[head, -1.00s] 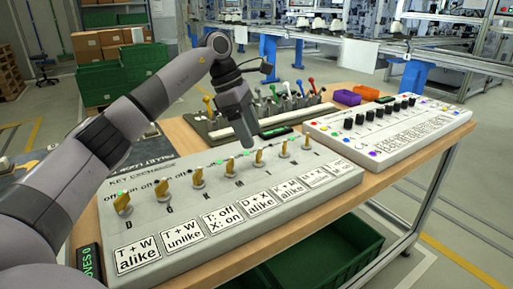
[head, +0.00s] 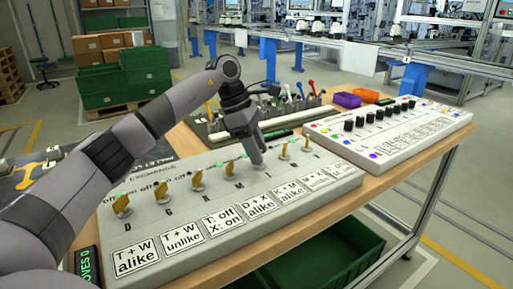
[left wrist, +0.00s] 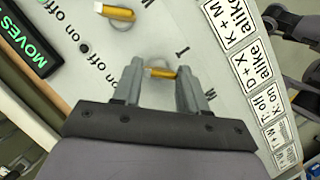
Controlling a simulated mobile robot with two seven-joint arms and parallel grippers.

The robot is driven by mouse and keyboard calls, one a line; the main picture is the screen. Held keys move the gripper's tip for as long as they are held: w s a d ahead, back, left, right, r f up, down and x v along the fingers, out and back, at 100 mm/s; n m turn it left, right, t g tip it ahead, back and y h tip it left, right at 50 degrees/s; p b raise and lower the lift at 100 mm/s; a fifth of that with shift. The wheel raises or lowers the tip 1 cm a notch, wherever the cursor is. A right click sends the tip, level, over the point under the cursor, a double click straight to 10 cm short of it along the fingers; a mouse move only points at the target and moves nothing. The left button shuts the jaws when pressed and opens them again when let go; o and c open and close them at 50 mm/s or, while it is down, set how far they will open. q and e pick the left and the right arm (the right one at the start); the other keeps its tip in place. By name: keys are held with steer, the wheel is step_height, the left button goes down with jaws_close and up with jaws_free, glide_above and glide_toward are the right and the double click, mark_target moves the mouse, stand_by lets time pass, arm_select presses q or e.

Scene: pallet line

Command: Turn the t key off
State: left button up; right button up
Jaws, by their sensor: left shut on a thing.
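The key panel (head: 320,187) is a pale slanted box with a row of yellow keys, each above a letter. My left gripper (head: 257,164) points down onto the fifth key from the left. In the left wrist view, this yellow key (left wrist: 161,72) sits between the fingers of my left gripper (left wrist: 160,84), which are shut on it. The letter beside it is small and looks like a T or an I. The fingers hide much of the key in the head view. A neighbouring key (left wrist: 114,12) lies apart from the fingers.
To the right is a panel of black knobs (head: 390,135). A green bin (head: 320,260) sits below the table.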

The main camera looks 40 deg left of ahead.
steer(key=shift+r, duration=0.1)
arm_select(q)
steer(key=shift+n+t+p, duration=0.3)
steer(key=shift+n+p, duration=0.05)
steer(key=shift+n, duration=0.35)
steer(key=shift+s+r+n+t+y+p, duration=0.15)
steer(key=shift+n+t+y+p, duration=0.25)
steer(key=shift+n, duration=0.8)
steer(key=n+p, duration=0.1)
steer(key=n, duration=0.1)
steer(key=shift+d+n+y, duration=0.1)
steer(key=shift+n+y, duration=0.2)
steer(key=shift+y, duration=0.1)
steer(key=n+t+y, duration=0.1)
steer(key=n, duration=0.1)
steer(key=shift+n, duration=0.4)
steer(key=n+y, duration=0.1)
steer(key=n, duration=0.3)
steer(key=shift+d+y+p, duration=0.2)
steer(key=shift+y+p, duration=0.2)
steer(key=shift+d+n+y, duration=0.1)
steer(key=shift+n+y, duration=0.7)
steer(key=shift+n, duration=1.5)
arm_select(e)
steer(key=shift+s+d+r, duration=0.15)
steer(key=shift+r, duration=0.3)
steer(key=shift+s+d+r, duration=0.1)
steer(key=shift+d+r, duration=0.05)
steer(key=shift+r, duration=0.25)
